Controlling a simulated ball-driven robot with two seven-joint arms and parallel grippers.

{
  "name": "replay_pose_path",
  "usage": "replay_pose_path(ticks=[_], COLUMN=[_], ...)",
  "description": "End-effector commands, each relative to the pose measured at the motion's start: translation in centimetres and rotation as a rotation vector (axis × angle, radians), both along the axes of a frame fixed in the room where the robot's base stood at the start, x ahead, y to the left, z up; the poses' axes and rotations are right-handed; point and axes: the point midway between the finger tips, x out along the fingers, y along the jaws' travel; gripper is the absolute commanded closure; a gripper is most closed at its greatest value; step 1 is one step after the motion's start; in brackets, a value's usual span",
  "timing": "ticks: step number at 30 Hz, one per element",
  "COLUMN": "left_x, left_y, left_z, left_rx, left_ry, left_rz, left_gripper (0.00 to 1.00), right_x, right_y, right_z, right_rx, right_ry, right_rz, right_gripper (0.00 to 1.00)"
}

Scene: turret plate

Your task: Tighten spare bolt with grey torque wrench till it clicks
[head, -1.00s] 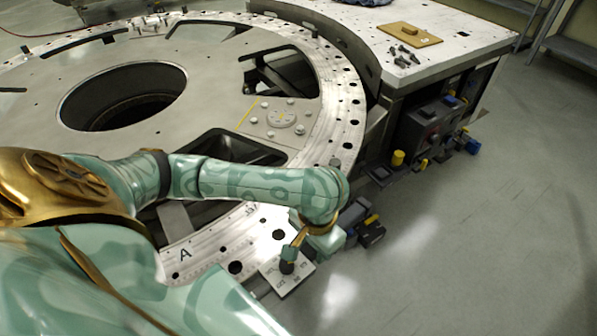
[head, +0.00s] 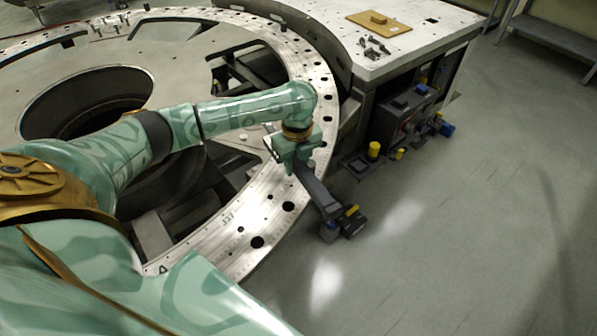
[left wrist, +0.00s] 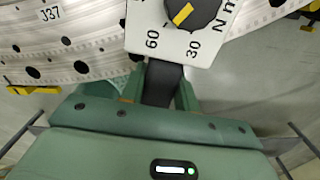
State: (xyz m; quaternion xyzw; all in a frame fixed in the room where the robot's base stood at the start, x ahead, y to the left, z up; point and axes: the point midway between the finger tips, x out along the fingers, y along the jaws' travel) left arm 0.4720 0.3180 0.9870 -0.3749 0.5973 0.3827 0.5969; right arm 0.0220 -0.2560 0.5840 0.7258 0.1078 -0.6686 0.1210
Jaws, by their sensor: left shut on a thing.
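My left gripper (head: 293,160) is at the outer rim of the turret ring (head: 300,85). In the left wrist view it is shut on a dark grey bar (left wrist: 162,84), which appears to be the grey torque wrench. The bar meets a white plate (left wrist: 172,40) marked 30, 60 and Nm, with a black dial (left wrist: 192,10) bearing a yellow pointer. In the head view only a pale edge beside the gripper may be this plate. I cannot pick out the spare bolt or the wrench's working end. My right gripper is not in view.
A side table (head: 440,40) at the back carries several loose dark parts (head: 374,46) and a tan board (head: 379,23). Grey floor at right is clear.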

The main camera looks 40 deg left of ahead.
Motion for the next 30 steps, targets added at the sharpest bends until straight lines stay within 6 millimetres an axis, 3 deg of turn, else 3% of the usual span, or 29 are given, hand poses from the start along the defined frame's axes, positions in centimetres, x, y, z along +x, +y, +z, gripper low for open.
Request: replay_pose_path(ticks=[6, 14, 30], left_x=[1.2, 1.3, 1.3], left_y=[1.0, 1.2, 1.2], left_z=[0.8, 0.1, -3.7], left_rx=[-0.009, -0.009, -0.008], left_ry=[-0.009, -0.009, -0.008], left_rz=[-0.163, -0.19, -0.19], left_gripper=[1.0, 1.0, 1.0], right_x=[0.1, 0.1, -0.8], right_y=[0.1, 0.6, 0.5], right_z=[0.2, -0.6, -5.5], right_rx=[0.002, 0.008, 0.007], right_ry=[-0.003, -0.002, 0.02], right_rz=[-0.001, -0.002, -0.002], right_gripper=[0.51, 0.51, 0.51])
